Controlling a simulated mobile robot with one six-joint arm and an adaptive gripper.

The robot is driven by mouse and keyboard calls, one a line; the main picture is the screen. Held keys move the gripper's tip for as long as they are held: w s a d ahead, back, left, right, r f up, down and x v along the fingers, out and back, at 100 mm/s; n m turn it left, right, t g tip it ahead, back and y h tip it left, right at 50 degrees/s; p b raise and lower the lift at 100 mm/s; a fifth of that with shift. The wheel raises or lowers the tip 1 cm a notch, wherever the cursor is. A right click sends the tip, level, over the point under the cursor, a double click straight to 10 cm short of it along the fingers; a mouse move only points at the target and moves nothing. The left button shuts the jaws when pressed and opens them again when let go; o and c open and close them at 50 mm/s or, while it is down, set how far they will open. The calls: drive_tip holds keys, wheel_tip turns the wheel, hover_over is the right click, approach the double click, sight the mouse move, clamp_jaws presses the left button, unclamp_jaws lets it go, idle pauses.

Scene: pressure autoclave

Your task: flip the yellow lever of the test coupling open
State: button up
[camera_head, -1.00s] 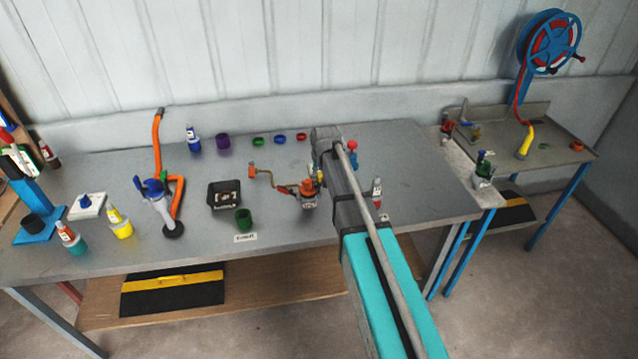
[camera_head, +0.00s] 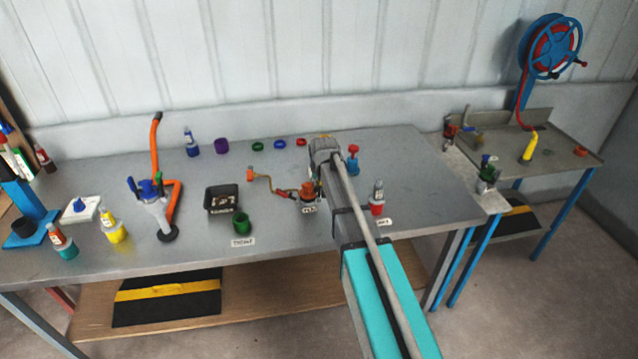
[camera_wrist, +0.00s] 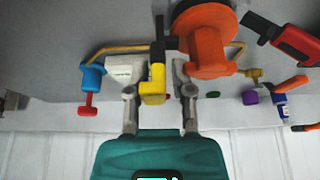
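The test coupling, with an orange round body (camera_wrist: 205,45), shows in the wrist view. The yellow lever (camera_wrist: 153,88) stands beside it, with a dark upper part. My gripper (camera_wrist: 157,85) is open, with one finger on each side of the yellow lever. Gaps show between the lever and both fingers, so I see no grip on it. In the head view the coupling (camera_head: 308,194) sits on the bench, just left of my arm. My arm hides my gripper and most of the lever there.
A blue valve with a red handle (camera_head: 353,158) and a red-based bottle (camera_head: 376,198) stand right of my arm. A black tray (camera_head: 222,200) and a green cup (camera_head: 241,223) stand left. A curved brass pipe (camera_wrist: 110,50) runs close by the coupling.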

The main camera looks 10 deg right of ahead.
clamp_jaws()
drive_tip(key=shift+a, duration=0.1)
idle(0.4)
